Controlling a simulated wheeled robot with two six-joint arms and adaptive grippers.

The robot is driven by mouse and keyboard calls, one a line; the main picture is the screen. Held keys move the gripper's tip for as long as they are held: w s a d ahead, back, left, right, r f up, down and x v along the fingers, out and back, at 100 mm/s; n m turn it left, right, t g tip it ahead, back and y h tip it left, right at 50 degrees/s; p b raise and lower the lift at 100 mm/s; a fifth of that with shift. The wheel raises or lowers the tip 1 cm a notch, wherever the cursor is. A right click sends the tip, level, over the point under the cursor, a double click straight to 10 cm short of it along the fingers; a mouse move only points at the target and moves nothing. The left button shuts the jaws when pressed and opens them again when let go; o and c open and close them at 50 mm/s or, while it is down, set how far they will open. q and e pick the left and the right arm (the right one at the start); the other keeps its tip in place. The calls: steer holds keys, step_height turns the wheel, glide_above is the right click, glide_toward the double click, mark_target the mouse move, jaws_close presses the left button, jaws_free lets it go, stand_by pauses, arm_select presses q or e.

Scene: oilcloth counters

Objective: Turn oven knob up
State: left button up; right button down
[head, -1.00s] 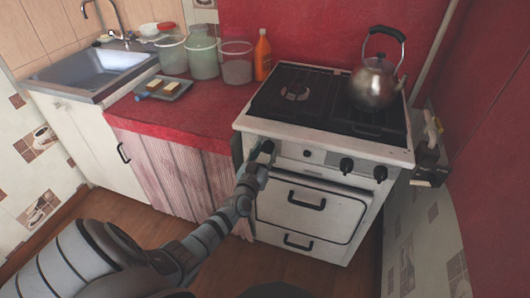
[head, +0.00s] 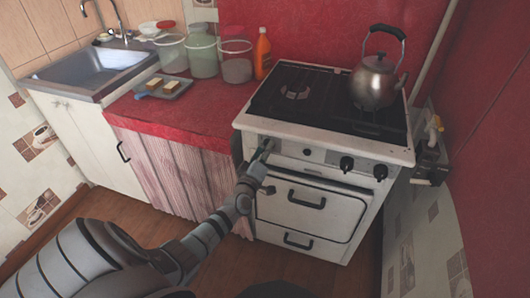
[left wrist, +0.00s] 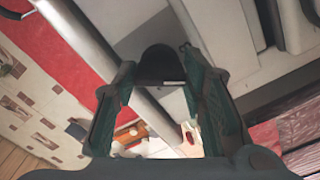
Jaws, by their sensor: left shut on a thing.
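The white oven (head: 310,208) has a row of dark knobs along its front panel. My left gripper (head: 261,155) is at the left end of that panel, where it hides most of the leftmost knob. In the left wrist view, a dark rounded knob (left wrist: 160,62) sits between the fingertips of my left gripper (left wrist: 157,76), whose green-padded fingers are shut on it. Two more black knobs, a middle one (head: 347,164) and a right one (head: 380,172), stand free at the right of the panel. My right gripper is in neither view.
A metal kettle (head: 374,82) stands on the stovetop. The red counter (head: 200,118) to the left holds jars, an orange bottle (head: 263,53) and a small tray (head: 178,92). The oven door handle (head: 306,199) juts out below the panel. The floor in front is clear.

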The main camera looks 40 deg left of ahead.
arm_select(q)
steer(key=n, duration=0.6)
steer(key=shift+n+b, duration=0.3)
steer(key=shift+b, duration=0.1)
stand_by(0.3)
steer(key=o, duration=1.2)
steer(key=shift+c, duration=0.2)
steer(key=v, duration=1.2)
